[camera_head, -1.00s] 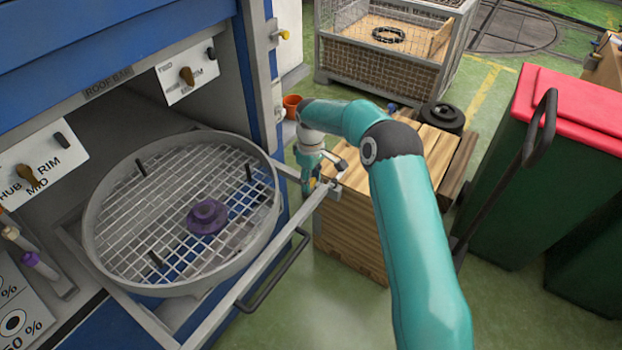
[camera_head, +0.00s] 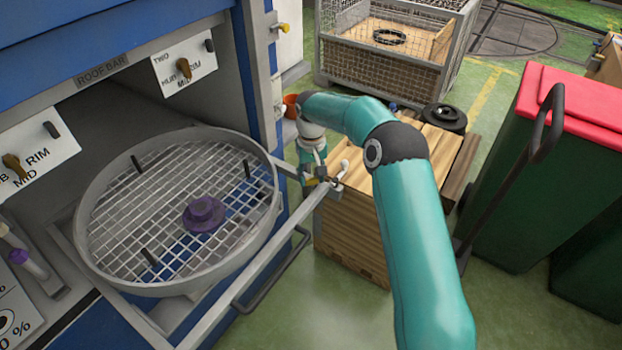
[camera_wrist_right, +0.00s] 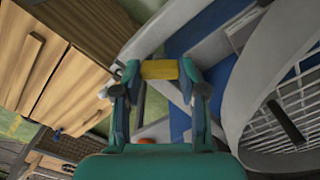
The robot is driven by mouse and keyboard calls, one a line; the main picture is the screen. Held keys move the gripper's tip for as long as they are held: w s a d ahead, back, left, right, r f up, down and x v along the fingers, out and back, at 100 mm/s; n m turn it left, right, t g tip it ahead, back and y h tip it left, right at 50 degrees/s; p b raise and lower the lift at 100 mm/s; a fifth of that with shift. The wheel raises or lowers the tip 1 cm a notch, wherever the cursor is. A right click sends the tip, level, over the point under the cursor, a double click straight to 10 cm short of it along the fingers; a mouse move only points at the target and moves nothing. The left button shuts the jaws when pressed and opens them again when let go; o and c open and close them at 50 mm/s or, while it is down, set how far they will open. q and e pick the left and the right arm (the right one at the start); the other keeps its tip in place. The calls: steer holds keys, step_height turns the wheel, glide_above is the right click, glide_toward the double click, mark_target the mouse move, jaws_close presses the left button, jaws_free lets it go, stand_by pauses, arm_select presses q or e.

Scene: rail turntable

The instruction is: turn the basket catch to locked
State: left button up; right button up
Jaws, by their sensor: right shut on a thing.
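The round grey mesh basket (camera_head: 180,287) sits on a pulled-out slide frame (camera_head: 270,262), with a purple hub (camera_head: 203,214) at its middle. My right gripper (camera_head: 318,180) is at the frame's outer right corner, beside the basket. In the right wrist view its two fingers (camera_wrist_right: 160,70) are shut on a yellow piece, which looks like the basket catch (camera_wrist_right: 159,69). The yellow piece lies across between the fingertips. The fingers hide its ends, and its markings cannot be read. My left gripper is not in view.
A wooden crate (camera_head: 350,235) stands right under and beside the gripper. A black handle bar (camera_head: 272,272) runs along the frame's front. A green bin with a red lid (camera_head: 575,105) is at right. Labelled knobs (camera_head: 184,69) are on the blue cabinet. Green floor is clear in front.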

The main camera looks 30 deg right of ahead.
mark_target(311, 178)
steer(key=m+b, duration=0.1)
steer(key=m, duration=0.4)
steer(key=shift+m, duration=0.3)
steer(key=shift+m+b, duration=0.45)
steer(key=shift+m, duration=1.75)
steer(key=o, duration=1.1)
steer(key=shift+o, duration=0.2)
steer(key=shift+r, duration=0.1)
step_height(311, 178, up, 12)
